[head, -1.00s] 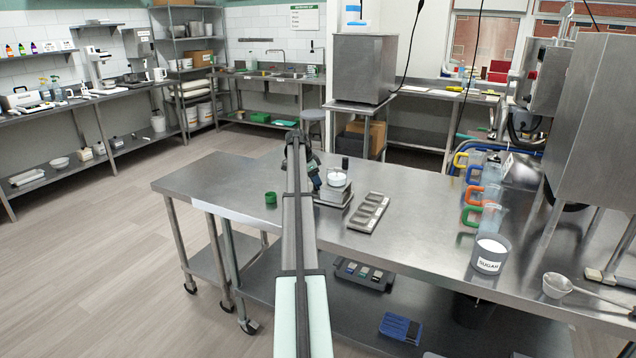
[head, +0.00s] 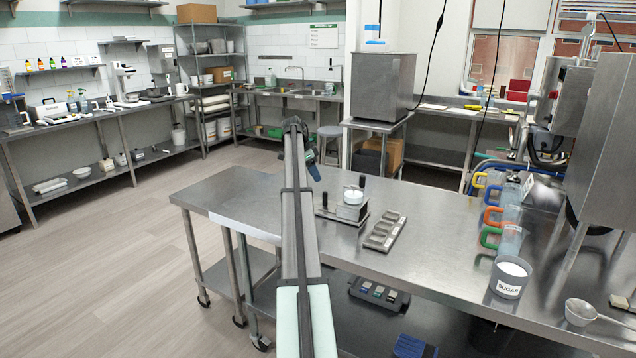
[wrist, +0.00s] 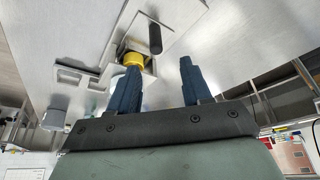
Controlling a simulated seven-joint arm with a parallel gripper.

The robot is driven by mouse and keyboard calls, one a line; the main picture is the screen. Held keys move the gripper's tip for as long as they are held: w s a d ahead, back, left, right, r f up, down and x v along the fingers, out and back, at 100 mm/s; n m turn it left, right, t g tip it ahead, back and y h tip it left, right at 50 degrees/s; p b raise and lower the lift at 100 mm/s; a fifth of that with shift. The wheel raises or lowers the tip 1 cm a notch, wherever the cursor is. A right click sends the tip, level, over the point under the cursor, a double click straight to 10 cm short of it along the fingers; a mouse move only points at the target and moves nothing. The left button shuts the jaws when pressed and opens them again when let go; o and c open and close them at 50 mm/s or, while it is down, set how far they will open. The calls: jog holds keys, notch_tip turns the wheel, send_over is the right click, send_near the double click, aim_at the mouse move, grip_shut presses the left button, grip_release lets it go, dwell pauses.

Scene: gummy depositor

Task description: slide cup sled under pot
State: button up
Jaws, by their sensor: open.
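The small depositor has a metal base plate (head: 328,214), a white-topped pot (head: 353,194) and upright black handles (head: 362,182). It stands on the steel table. In the wrist view, a black handle (wrist: 154,38) and a yellow round part (wrist: 133,59) show beyond the fingers. I cannot tell whether the yellow part is the cup, or pick out the sled. My gripper (head: 313,168) is raised behind and left of the depositor in the head view. Its dark blue fingers (wrist: 156,82) are apart with nothing visible between them.
A metal mould tray (head: 385,231) with several cavities lies right of the depositor; it also shows in the wrist view (wrist: 82,76). Jugs with coloured handles (head: 505,225) and a sugar tub (head: 510,277) stand farther right. The table between is bare.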

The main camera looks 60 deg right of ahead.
jog(key=w+a+f+n, duration=0.1)
jog(key=w+a+f, duration=0.1)
jog(key=w, duration=0.3)
jog(key=w+a+f+n+t, duration=0.1)
jog(key=w+a+f, duration=0.2)
jog(key=w+a, duration=0.2)
jog(key=w+a+f+n+h, duration=0.1)
jog(key=w+a+f, duration=0.1)
jog(key=w+a, duration=0.2)
jog(key=shift+w+a+f+n, duration=0.1)
jog(key=shift+w+f+n, duration=0.1)
jog(key=shift+w, duration=0.4)
jog(key=shift+w+a+f+n, duration=0.1)
jog(key=shift+w+f, duration=0.1)
jog(key=shift+w, duration=0.4)
jog(key=shift+w+a+f, duration=0.1)
jog(key=shift+w+a, duration=0.5)
jog(key=shift+w, duration=0.1)
